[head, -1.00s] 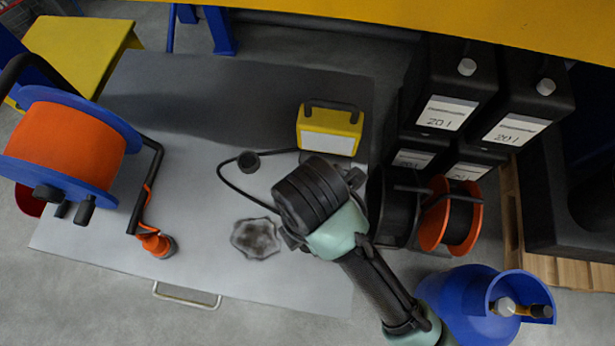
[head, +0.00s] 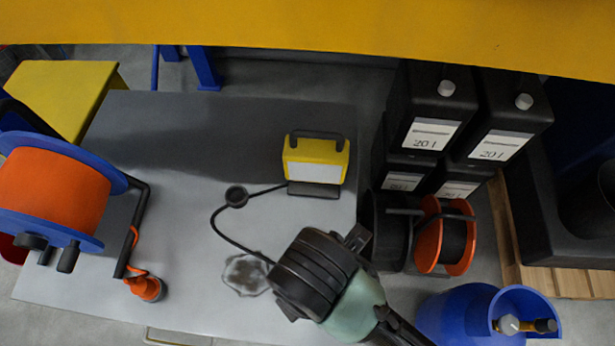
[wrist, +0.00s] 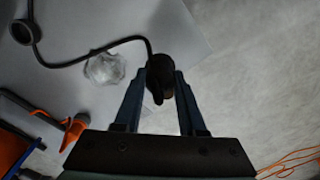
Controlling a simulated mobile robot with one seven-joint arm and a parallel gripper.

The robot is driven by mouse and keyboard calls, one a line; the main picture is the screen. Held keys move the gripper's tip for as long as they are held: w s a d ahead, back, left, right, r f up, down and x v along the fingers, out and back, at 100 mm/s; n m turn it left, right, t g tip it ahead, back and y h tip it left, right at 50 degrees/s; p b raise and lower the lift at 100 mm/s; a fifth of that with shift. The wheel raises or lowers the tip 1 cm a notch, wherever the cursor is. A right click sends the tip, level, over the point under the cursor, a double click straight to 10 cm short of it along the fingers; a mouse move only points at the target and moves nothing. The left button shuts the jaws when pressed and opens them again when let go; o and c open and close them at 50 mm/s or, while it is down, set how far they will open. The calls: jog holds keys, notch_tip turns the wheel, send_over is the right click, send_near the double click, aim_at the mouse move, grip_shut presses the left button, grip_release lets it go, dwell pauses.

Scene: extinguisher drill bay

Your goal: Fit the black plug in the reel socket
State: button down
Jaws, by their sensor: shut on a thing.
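The black plug (wrist: 159,74) is between the fingertips of my gripper (wrist: 161,82) in the wrist view, and the gripper is shut on it. A black cord runs from the plug to a round black piece (head: 236,196) and on to a yellow work lamp (head: 315,160). In the head view my wrist hides the plug and fingers above the front right of the grey table (head: 190,240). The orange reel with blue flanges (head: 50,192) stands at the table's left. An orange socket-like end (head: 146,289) on its orange cable lies beside it; its opening is not clear.
Black canisters (head: 432,110), a smaller orange reel (head: 430,236) and a blue gas bottle (head: 455,318) stand to the right. The table's middle is mostly clear.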

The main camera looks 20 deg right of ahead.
jog(key=shift+s+a+r, duration=0.1)
jog(key=shift+s+r, duration=0.3)
jog(key=shift+s, duration=0.45)
jog(key=shift+s+a+r+p, duration=0.2)
jog(key=shift+s+p, duration=0.4)
jog(key=shift+p, duration=0.25)
jog(key=shift+s+a+r+p, duration=0.1)
jog(key=shift+s+r+p, duration=0.1)
jog(key=shift+s+p, duration=0.5)
jog(key=shift+w, duration=0.2)
jog(key=w+a+r+p, duration=0.1)
jog(key=a+p, duration=0.5)
jog(key=a, duration=1.3)
jog(key=shift+w+a+p, duration=0.35)
jog(key=shift+a, duration=0.05)
jog(key=shift+r, duration=0.1)
